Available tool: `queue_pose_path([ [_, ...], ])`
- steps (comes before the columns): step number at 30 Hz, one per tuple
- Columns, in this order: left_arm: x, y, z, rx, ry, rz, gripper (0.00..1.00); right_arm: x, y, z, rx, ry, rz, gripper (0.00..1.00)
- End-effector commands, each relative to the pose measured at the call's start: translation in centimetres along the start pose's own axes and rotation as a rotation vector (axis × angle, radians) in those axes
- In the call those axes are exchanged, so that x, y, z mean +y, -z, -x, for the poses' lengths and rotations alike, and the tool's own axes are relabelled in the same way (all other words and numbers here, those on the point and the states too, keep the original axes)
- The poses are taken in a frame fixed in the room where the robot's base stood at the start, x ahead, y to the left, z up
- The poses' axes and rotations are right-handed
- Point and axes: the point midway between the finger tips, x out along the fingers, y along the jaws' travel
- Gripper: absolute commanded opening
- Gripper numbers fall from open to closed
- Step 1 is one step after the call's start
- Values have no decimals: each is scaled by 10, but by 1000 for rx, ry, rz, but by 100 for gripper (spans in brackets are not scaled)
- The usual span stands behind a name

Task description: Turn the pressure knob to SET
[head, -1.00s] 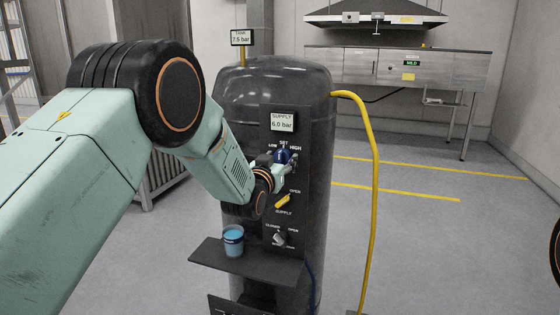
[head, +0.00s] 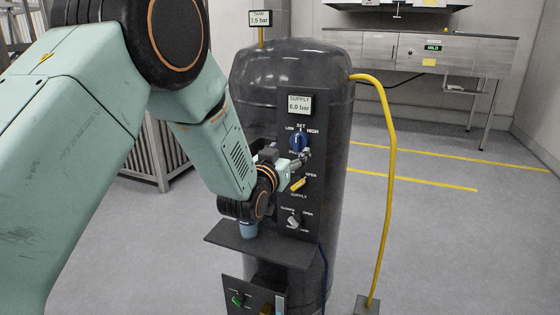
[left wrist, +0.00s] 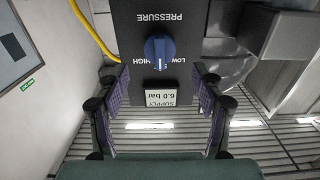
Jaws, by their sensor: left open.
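The blue pressure knob (head: 298,141) is on the dark panel of the black tank, below the supply display (head: 299,105), which reads 6.0 bar. LOW, SET and HIGH are printed around it. In the left wrist view the knob (left wrist: 159,50) appears upside down, its white mark in line with the partly covered SET label, between LOW and HIGH. My left gripper (head: 287,157) is just below and in front of the knob in the head view. In the left wrist view its fingers (left wrist: 162,88) are open and empty, with the knob beyond them. My right gripper is out of view.
A yellow supply handle (head: 298,184) and a grey knob (head: 293,219) are lower on the panel. A blue cup (head: 249,230) stands on the dark shelf (head: 275,252), partly hidden by my arm. A yellow hose (head: 390,150) runs down at the right. Floor there is clear.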

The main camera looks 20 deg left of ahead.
Motion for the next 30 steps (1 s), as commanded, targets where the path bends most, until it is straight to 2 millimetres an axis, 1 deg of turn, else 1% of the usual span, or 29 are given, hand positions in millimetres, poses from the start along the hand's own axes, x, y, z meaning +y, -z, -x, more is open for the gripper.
queue_pose_path([
  [1,0,0,8,-1,0,0,67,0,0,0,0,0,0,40],
  [6,0,0,32,-1,0,0,67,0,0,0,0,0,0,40],
  [12,0,0,48,0,0,0,67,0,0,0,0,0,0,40],
  [17,0,0,51,0,0,0,67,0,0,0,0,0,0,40],
  [27,0,0,50,0,0,0,67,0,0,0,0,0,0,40],
  [30,0,-5,50,-23,1,-1,67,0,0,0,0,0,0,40],
])
